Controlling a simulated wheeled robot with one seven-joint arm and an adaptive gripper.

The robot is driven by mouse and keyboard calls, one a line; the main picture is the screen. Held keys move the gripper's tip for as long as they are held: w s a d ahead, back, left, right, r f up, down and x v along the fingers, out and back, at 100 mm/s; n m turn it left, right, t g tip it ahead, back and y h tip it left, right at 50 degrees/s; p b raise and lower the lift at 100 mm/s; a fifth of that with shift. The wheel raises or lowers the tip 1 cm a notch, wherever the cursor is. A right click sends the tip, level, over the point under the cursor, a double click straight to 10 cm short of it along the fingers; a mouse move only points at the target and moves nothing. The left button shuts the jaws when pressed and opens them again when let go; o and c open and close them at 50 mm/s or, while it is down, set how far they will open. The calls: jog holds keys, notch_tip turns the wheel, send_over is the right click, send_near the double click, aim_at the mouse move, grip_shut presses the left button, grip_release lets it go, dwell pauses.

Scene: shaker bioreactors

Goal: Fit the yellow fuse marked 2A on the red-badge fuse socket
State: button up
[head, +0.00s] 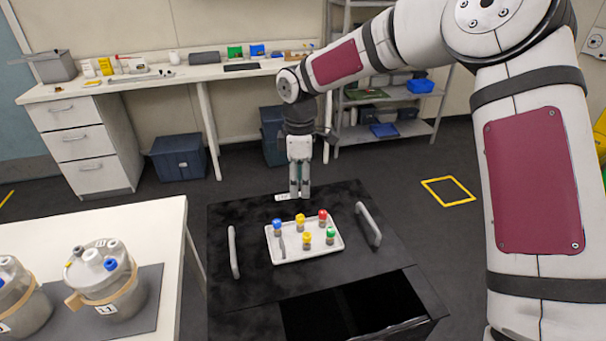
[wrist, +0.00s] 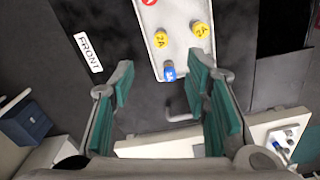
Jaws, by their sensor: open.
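Two yellow-topped fuses stand on a white tray (head: 290,257): one at the back (head: 300,219) and one nearer the front (head: 307,239). In the wrist view one yellow top (wrist: 160,39) reads like 2A; the other (wrist: 200,30) also bears a mark, hard to read for sure. My gripper (head: 299,196) points down just beyond the tray's far edge. In the wrist view its green-padded fingers (wrist: 165,95) are spread wide with nothing between them. I cannot make out a red-badge fuse socket in either view.
Blue (head: 277,225), red (head: 323,215) and green (head: 330,233) fuses share the tray. The black cart top (head: 235,285) has handles either side (head: 233,250) (head: 369,224) and a FRONT label (wrist: 88,52). Bioreactor vessels (head: 105,285) stand on the white table at left.

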aim_at(300, 217)
notch_tip(300, 217, down, 13)
jog(key=shift+f+p, duration=0.1)
jog(key=shift+p, duration=0.75)
jog(key=shift+c, duration=0.6)
grip_shut()
jog(key=shift+r, duration=1.5)
jog(key=shift+r, duration=1.4)
